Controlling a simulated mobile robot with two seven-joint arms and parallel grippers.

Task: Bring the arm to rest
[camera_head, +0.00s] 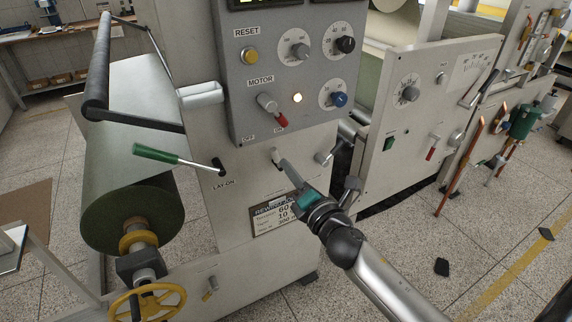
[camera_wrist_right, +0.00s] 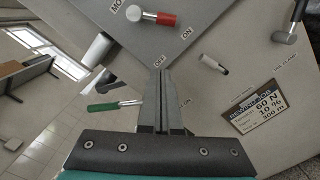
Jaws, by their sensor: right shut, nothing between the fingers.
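My right arm (camera_head: 385,285) reaches in from the lower right of the head view. My right gripper (camera_head: 285,166) is shut and empty, in front of the grey machine's front panel, close to a small lever (camera_head: 276,155) below the control box. In the right wrist view, the two fingers of my right gripper (camera_wrist_right: 161,75) lie side by side with nothing held. The small lever (camera_wrist_right: 213,64) shows to the right of the fingertips there, apart from them in the picture. I cannot tell the exact gap to the panel. My left gripper is not in view.
The control box (camera_head: 293,75) has knobs and a red-tipped motor switch (camera_head: 272,110). A green-handled lever (camera_head: 155,153) sticks out left, by a large paper roll (camera_head: 135,215) and a yellow handwheel (camera_head: 148,302). Another machine panel (camera_head: 410,105) stands right.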

